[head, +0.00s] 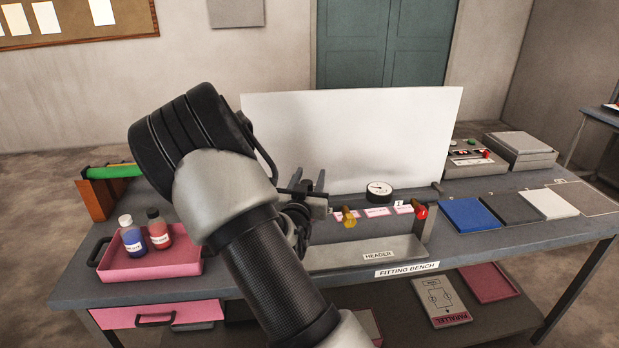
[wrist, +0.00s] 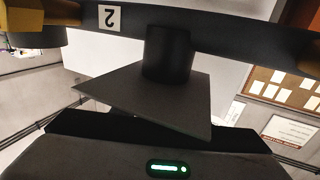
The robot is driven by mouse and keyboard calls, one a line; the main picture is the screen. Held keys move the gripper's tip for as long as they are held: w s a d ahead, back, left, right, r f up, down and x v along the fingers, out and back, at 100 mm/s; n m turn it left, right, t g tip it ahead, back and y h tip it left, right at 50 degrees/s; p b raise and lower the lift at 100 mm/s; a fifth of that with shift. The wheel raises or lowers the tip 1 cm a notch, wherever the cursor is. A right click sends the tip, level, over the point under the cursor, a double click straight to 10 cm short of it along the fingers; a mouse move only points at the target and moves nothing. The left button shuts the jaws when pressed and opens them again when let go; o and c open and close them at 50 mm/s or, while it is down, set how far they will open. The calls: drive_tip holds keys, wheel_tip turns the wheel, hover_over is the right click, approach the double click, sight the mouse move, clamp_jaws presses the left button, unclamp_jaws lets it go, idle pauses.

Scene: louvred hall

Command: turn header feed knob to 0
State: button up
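My gripper (head: 312,192) is over the back middle of the bench, beside the header (head: 378,255), a grey trough with a label. My arm hides the header's left part. In the wrist view a dark flat plate on a black round stem (wrist: 167,55) stands close in front of the gripper body. It may be the feed knob, but I cannot tell. I cannot make out the finger gap or any contact. A brass fitting (head: 348,217) and a red knob (head: 421,212) stand to the right.
A white panel (head: 350,135) stands behind the header, with a round gauge (head: 379,189) before it. A pink tray (head: 150,262) with two bottles is at the left. Flat coloured pads (head: 468,214) and a control box (head: 476,160) are at the right.

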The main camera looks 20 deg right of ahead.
drive_tip(key=c, duration=0.8)
drive_tip(key=shift+f+m+g+h+b, duration=0.2)
drive_tip(key=shift+m+g+h+b, duration=0.15)
drive_tip(key=shift+b, duration=0.45)
drive_tip(key=shift+c, duration=0.2)
drive_tip(key=shift+s+d+r+m+g+h, duration=0.2)
drive_tip(key=shift+m+g+h, duration=0.25)
drive_tip(key=shift+h, duration=0.2)
drive_tip(key=o, duration=1)
drive_tip(key=shift+o, duration=0.2)
drive_tip(key=shift+a, duration=0.1)
drive_tip(key=b+v, duration=0.1)
drive_tip(key=v, duration=1.6)
drive_tip(key=shift+s+a+r, duration=0.1)
